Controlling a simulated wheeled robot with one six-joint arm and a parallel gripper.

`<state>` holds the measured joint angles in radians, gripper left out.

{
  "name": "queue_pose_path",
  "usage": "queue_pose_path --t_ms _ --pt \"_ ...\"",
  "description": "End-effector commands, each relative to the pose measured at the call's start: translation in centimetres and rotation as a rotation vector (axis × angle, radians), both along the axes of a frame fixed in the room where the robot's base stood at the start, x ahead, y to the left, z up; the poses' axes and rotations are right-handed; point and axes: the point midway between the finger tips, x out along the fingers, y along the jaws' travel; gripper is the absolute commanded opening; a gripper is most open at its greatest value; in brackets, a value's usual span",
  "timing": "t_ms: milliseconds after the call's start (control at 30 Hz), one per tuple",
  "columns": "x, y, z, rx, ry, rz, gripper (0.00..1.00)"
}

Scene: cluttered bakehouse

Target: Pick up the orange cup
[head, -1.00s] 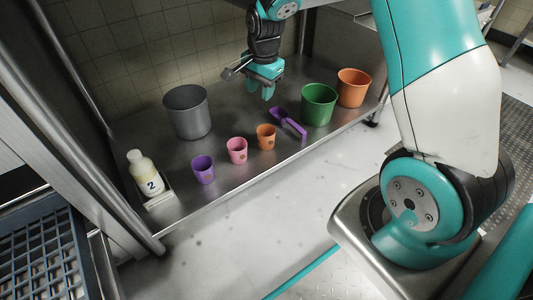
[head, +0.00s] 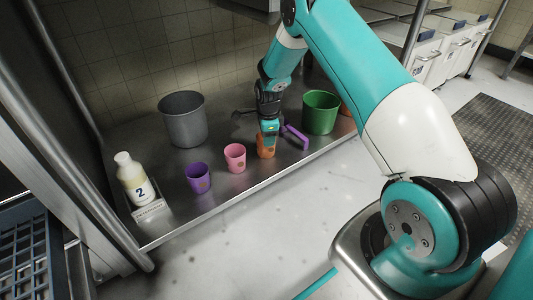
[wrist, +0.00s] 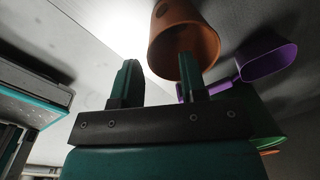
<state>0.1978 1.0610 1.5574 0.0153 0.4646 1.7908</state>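The small orange cup (head: 266,152) stands near the front edge of the steel shelf, partly covered by my gripper (head: 268,136) in the head view. In the wrist view the orange cup (wrist: 180,35) lies ahead of my gripper (wrist: 158,75). The two fingers are spread apart. The right finger overlaps the cup near its rim; I cannot tell whether it is inside or in front. The left finger is left of the cup, with a gap between.
A pink cup (head: 235,157) and a purple cup (head: 197,177) stand left of the orange cup. A purple scoop (head: 296,137) lies close on its right, before a green pot (head: 320,112). A grey pot (head: 183,118) and a bottle (head: 132,178) stand further left.

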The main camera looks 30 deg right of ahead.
Motion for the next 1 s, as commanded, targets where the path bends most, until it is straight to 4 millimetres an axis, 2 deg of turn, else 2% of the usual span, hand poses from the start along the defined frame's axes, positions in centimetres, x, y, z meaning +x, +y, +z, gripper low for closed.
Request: queue_pose_path --t_ms 33,267,600,867,1000 --pt "0.0 0.0 -0.7 0.000 0.000 0.000 0.39" --pt "0.0 0.1 -1.7 0.000 0.000 0.001 0.39" --pt "-0.1 0.3 -6.0 0.000 0.000 0.001 0.39" --pt "-0.1 0.3 -5.9 0.000 0.000 0.001 0.39" --pt "-0.1 0.3 -5.9 0.000 0.000 0.001 0.07"
